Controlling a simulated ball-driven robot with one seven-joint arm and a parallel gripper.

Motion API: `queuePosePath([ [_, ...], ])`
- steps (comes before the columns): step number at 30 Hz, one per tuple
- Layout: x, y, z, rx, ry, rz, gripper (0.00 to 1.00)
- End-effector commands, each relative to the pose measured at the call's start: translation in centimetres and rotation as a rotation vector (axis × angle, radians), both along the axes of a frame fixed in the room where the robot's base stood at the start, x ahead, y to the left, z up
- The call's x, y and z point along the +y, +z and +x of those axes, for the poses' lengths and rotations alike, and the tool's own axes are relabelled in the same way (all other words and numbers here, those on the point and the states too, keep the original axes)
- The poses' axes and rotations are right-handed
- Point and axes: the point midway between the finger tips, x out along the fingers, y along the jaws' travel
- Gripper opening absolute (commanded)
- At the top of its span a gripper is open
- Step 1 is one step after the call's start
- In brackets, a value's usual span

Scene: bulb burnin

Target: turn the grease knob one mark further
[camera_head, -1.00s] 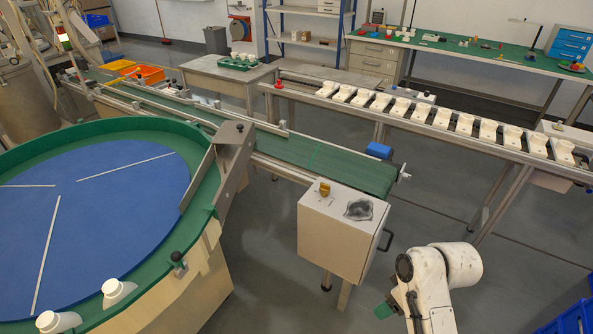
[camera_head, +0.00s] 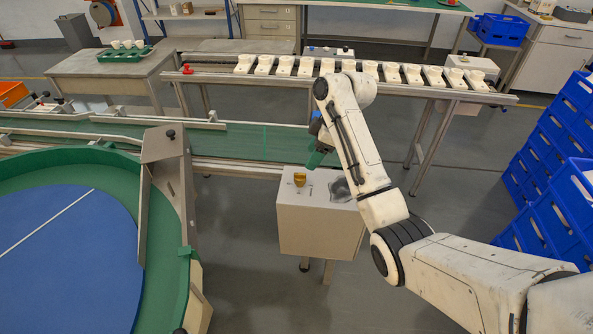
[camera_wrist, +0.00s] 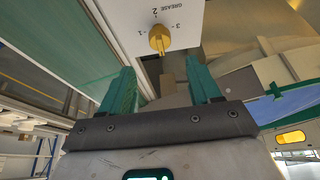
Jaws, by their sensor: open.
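The grease knob (camera_head: 299,179) is a small brass-yellow knob on top of a white box (camera_head: 305,232). In the wrist view the knob (camera_wrist: 159,39) stands beside the printed word GREASE and the marks 1, 2 and 3. I cannot tell for sure which mark it points at. My gripper (camera_wrist: 162,82) has two green fingers, spread apart with nothing between them. The knob shows beyond the fingertips, between their lines, apart from them. In the head view my gripper (camera_head: 317,148) hangs just above and to the right of the knob, partly hidden by my arm.
A grey rag (camera_head: 341,190) lies on the box, partly behind my arm. The green conveyor (camera_head: 240,140) runs behind the box. A round feeder with a blue disc (camera_head: 60,250) stands left. A rail of white holders (camera_head: 410,76) lies behind. Blue crates (camera_head: 560,160) stack at right.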

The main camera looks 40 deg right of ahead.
Motion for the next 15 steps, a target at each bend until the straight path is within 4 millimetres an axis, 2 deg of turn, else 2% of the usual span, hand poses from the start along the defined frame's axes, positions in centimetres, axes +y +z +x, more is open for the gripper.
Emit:
queuePosePath([
  [9,1.5,-5.4,1.7,0.003,0.000,0.002,0.62],
  [15,1.9,-7.3,2.4,0.002,-0.001,0.000,0.62],
])
